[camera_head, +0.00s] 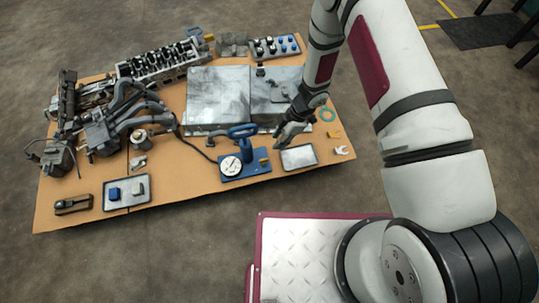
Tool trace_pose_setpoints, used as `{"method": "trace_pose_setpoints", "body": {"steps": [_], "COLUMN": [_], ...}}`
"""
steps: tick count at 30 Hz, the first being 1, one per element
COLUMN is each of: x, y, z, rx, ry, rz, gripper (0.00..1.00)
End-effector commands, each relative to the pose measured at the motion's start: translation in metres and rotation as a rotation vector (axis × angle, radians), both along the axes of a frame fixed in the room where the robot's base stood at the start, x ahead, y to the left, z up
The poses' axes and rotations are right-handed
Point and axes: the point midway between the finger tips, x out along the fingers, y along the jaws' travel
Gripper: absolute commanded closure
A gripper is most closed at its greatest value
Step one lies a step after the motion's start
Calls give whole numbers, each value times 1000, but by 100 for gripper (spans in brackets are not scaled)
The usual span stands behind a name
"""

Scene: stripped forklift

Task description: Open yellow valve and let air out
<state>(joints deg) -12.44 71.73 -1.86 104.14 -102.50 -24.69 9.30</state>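A small yellow part, likely the yellow valve (264,161), sits at the right side of a blue pump (243,133) with a round white gauge (231,166). The pump stands on a blue base near the front middle of the brown board. My gripper (279,143) points down and left, just above and right of the yellow part, and looks apart from it. The fingers are dark and small in this view, so I cannot tell how far they are spread. I see nothing clearly held in them.
A metal tray (299,157) lies right of the pump, with a white bracket (342,150) beyond it. Large grey metal plates (217,95) lie behind. Dark engine parts and hoses (130,120) crowd the left.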

Motion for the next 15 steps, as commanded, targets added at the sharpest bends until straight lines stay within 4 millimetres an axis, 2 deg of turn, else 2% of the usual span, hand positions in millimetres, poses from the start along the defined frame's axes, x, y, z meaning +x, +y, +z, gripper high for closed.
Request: {"method": "trace_pose_setpoints", "body": {"steps": [5, 15], "x": [-4, -11], "y": [6, 29], "z": [-16, -77], "rx": [4, 4], "ry": [6, 6], "rz": [5, 2], "gripper": [71, 71]}}
